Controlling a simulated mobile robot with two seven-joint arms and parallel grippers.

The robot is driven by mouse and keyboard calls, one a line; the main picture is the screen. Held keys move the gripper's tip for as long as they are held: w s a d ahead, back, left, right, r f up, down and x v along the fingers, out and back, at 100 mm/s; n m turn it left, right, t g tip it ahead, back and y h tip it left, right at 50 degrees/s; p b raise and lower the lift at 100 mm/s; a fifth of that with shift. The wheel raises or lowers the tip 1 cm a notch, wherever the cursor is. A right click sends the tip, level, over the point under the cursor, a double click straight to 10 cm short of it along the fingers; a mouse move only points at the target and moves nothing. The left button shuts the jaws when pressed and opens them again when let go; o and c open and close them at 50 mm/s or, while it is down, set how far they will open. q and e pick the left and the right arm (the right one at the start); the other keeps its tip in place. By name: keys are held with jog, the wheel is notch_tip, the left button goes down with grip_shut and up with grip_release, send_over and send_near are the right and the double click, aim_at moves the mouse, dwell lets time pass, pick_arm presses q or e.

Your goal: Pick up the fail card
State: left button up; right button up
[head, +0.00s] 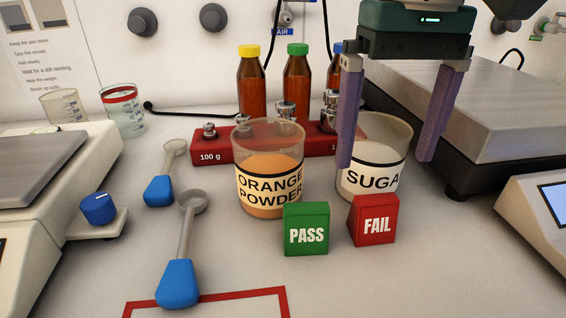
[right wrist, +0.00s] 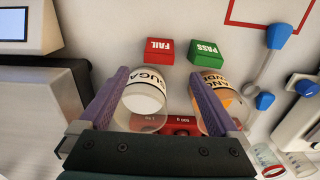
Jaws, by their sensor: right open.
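The fail card is a red block marked FAIL (head: 374,220) on the table, right of the green PASS block (head: 306,229). In the right wrist view the red block (right wrist: 161,51) shows upside down beside the green one (right wrist: 204,53), beyond the fingertips. My right gripper (head: 385,162) is open and empty, its purple fingers pointing down. It is above and behind the red block, at the sugar beaker (head: 370,185), with one finger in front of part of that beaker. My left gripper is not in view.
The orange powder beaker (head: 268,190) stands behind the PASS block. A red weight rack (head: 222,150) and several brown bottles (head: 250,88) are behind. Two blue-handled scoops (head: 178,284) lie left. Scales flank the table. The table in front of the blocks is clear.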

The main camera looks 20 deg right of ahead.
aim_at(378, 200)
jog(key=f, duration=0.8)
jog(key=shift+s+p, duration=0.25)
jog(key=shift+p, duration=0.1)
jog(key=c, duration=1.4)
